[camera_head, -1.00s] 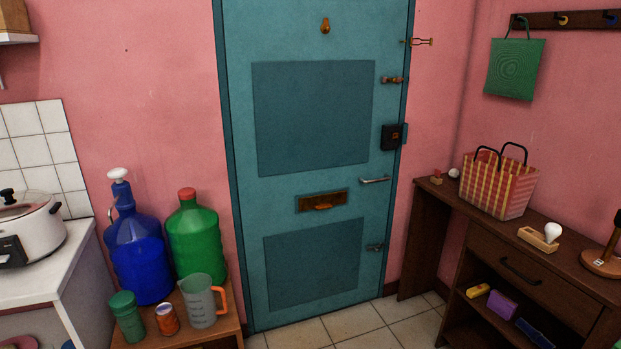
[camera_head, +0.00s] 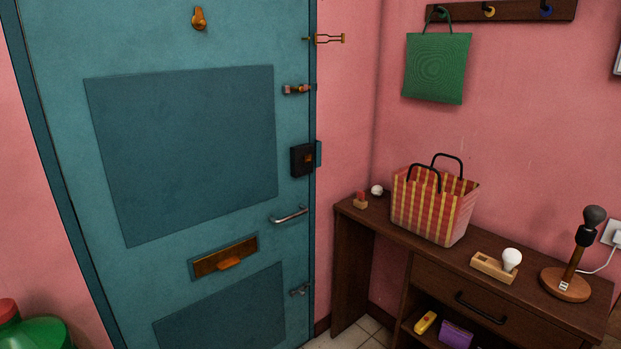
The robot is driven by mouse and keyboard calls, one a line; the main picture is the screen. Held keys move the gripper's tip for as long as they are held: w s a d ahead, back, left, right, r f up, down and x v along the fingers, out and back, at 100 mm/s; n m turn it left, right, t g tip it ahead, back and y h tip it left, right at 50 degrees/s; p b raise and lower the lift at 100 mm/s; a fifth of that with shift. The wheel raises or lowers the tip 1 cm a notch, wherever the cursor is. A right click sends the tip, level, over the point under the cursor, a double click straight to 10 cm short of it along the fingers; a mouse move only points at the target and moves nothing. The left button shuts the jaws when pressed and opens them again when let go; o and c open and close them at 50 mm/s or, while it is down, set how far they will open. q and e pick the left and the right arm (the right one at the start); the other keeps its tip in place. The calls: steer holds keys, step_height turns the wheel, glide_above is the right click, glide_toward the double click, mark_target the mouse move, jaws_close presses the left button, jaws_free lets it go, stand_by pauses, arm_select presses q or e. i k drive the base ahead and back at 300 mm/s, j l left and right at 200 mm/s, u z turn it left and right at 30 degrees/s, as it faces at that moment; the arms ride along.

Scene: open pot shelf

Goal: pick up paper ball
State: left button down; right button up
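A small crumpled white ball, which looks like the paper ball (camera_head: 377,190), lies on top of the dark wooden desk (camera_head: 383,216) near its far left end. It sits against the pink wall side, just left of the striped basket and behind a small red and wooden item. Neither of my grippers shows in the head view.
A red and yellow striped basket (camera_head: 432,208) with black handles stands right of the ball. A small red and wooden item (camera_head: 360,201) sits in front of it. A light bulb on a wooden block (camera_head: 497,265) and a lamp (camera_head: 572,270) stand further right. A teal door (camera_head: 180,160) is at left.

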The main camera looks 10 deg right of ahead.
mark_target(378, 191)
steer(key=i+j+z, duration=0.1)
steer(key=i+z, duration=0.25)
steer(key=i, duration=1.25)
